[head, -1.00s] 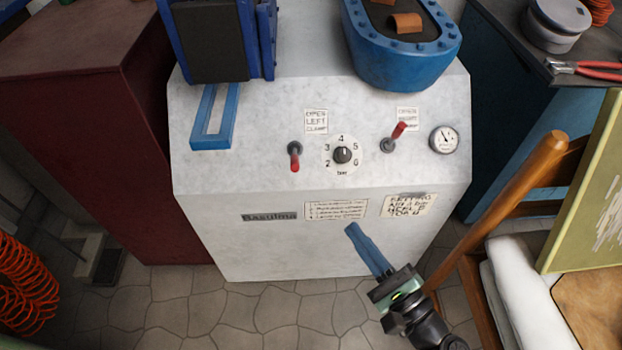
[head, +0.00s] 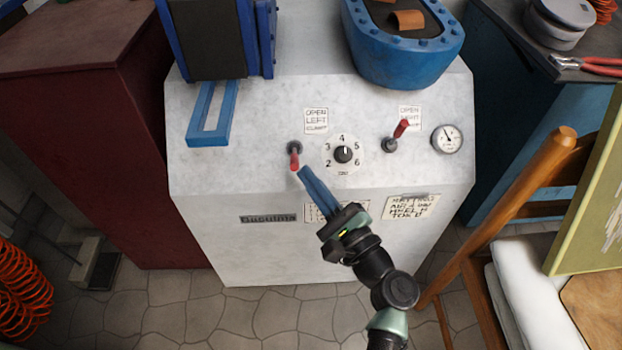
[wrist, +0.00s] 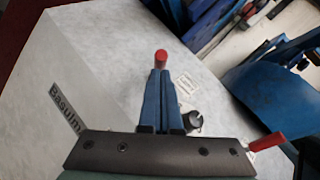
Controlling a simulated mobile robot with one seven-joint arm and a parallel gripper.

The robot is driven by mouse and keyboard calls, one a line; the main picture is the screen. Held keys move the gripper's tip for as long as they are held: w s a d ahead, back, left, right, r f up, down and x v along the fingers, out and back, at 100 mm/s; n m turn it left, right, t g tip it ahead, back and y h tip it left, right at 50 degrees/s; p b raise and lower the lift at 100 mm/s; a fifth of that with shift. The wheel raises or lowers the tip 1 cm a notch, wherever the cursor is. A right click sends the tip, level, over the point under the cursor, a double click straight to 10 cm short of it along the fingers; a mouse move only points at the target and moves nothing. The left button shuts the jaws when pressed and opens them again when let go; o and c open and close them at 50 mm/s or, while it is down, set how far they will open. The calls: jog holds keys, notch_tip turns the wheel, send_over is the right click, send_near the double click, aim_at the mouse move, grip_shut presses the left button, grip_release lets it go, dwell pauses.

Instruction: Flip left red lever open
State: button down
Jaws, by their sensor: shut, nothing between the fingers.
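The left red lever (head: 295,160) sits on the machine's sloped grey panel, below the "OPEN LEFT CLAMP" label (head: 316,120). Its red handle points down. My gripper (head: 304,172) is shut and empty, with its blue fingertips just below and to the right of the lever's red end. In the wrist view the lever's red tip (wrist: 160,55) shows right at the ends of my shut fingers (wrist: 160,80). I cannot tell whether they touch. The lever's base is hidden there.
A round dial (head: 343,155) is just right of the lever. The right red lever (head: 401,129) points up, with a gauge (head: 447,139) beyond it. A blue clamp frame (head: 212,115) is at the left. A wooden chair (head: 500,220) stands at the right.

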jog(key=shift+r+p, duration=0.15)
jog(key=shift+p, duration=0.15)
jog(key=shift+r+p, duration=0.15)
jog(key=shift+p, duration=0.65)
